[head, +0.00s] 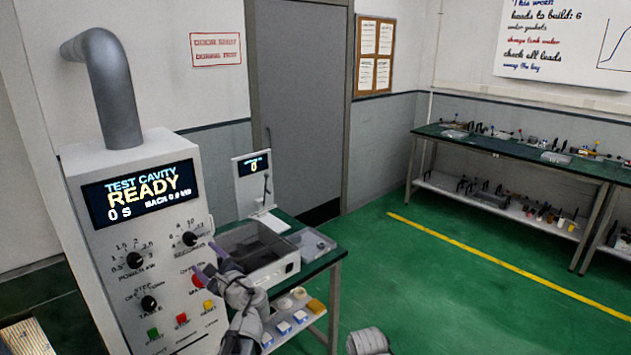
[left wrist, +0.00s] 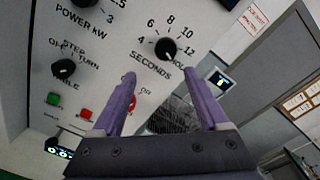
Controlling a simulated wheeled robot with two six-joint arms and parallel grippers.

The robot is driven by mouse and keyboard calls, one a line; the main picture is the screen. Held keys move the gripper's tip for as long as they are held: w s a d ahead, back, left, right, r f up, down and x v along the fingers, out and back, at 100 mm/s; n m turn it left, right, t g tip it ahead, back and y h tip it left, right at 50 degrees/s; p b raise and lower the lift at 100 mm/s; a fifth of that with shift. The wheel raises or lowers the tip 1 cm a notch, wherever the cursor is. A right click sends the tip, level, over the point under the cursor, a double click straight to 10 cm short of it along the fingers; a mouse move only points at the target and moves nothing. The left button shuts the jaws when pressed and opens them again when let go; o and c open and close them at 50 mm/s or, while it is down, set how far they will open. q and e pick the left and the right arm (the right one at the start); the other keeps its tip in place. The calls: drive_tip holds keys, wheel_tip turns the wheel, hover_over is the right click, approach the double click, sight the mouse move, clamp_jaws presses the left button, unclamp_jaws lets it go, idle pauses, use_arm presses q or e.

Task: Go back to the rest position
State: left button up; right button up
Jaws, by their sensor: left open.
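My left gripper (head: 211,264) is open and empty, close in front of the right part of the test cavity panel (head: 118,234). Its purple fingers stand apart in the left wrist view (left wrist: 165,82). The seconds knob (left wrist: 165,49) shows between and beyond the fingertips, apart from them as far as I can tell. In the head view the seconds knob (head: 189,239) is above the gripper. A red button (head: 197,281) is partly hidden behind the fingers. The screen (head: 140,190) reads READY and 0 S.
A green-topped table (head: 325,261) beside the cabinet holds a grey open box (head: 262,275), a tray (head: 312,243) and a small display (head: 252,180). A lower shelf holds small parts. A long bench (head: 510,150) stands far right. Green floor (head: 440,295) is clear between.

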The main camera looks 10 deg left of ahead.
use_arm(q)
drive_tip(key=s+d+f+n+g+h+b, duration=0.1)
drive_tip(key=s+d+f+n+g+h, duration=0.3)
drive_tip(key=d+f, duration=0.45)
drive_tip(key=s+d+f+n+g+h+b, duration=0.1)
drive_tip(key=s+d+f+n+g+h, duration=0.2)
drive_tip(key=s+d+f+n, duration=0.55)
drive_tip(key=s+d+f+n+g+h, duration=0.1)
drive_tip(key=s+d+f+g+h, duration=0.1)
drive_tip(key=d, duration=0.4)
drive_tip(key=s+d+f+g+h, duration=0.2)
drive_tip(key=s+d+f+h, duration=0.1)
drive_tip(key=s+d, duration=0.4)
drive_tip(key=shift+s+d+f+n, duration=0.25)
drive_tip(key=shift+f+n, duration=0.1)
drive_tip(key=shift+f, duration=0.5)
